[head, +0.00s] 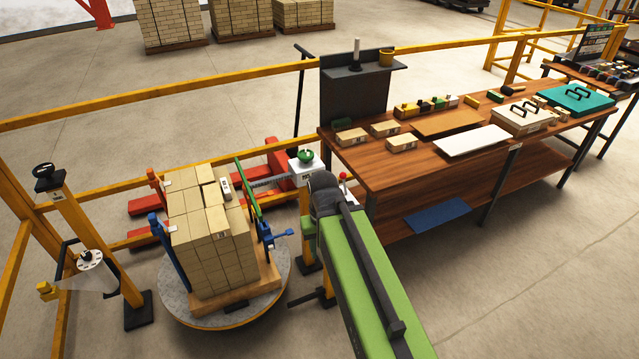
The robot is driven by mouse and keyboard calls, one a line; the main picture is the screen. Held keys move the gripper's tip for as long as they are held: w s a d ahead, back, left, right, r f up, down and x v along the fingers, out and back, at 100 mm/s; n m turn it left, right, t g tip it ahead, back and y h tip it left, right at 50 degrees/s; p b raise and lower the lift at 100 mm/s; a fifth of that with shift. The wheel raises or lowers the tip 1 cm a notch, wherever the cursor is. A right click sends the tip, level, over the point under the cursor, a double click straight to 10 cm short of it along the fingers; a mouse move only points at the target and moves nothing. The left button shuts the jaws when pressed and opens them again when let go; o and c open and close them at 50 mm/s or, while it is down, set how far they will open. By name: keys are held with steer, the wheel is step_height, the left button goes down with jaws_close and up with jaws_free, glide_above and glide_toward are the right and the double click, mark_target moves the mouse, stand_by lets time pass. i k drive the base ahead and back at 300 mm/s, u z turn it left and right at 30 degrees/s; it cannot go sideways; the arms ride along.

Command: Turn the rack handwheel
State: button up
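A green handwheel (306,156) sits on top of a pale box (303,170) on a yellow post, just left of the workbench. A grey toothed rack (270,181) runs from the box leftward toward the brick stack (208,235). My green arm reaches up from the bottom edge, and its dark far end is just right of and in front of the handwheel box. I cannot see my gripper's fingers. The lower part of the post is partly hidden by my arm.
The bricks stand on a pallet on a round turntable (180,308), between blue, red and green guards. A red-knobbed lever (343,176) stands close to my arm. The wooden workbench (372,172) is to the right. Yellow rails (150,93) cross behind. Floor at bottom right is clear.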

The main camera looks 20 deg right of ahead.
mark_target(305, 156)
steer(key=z, duration=0.15)
steer(key=i, duration=0.5)
steer(key=u, duration=4.55)
steer(key=i, duration=0.1)
steer(key=z, duration=2)
steer(key=k, duration=0.15)
steer(key=u, duration=1.55)
steer(key=k, duration=1.75)
steer(key=z, duration=1.25)
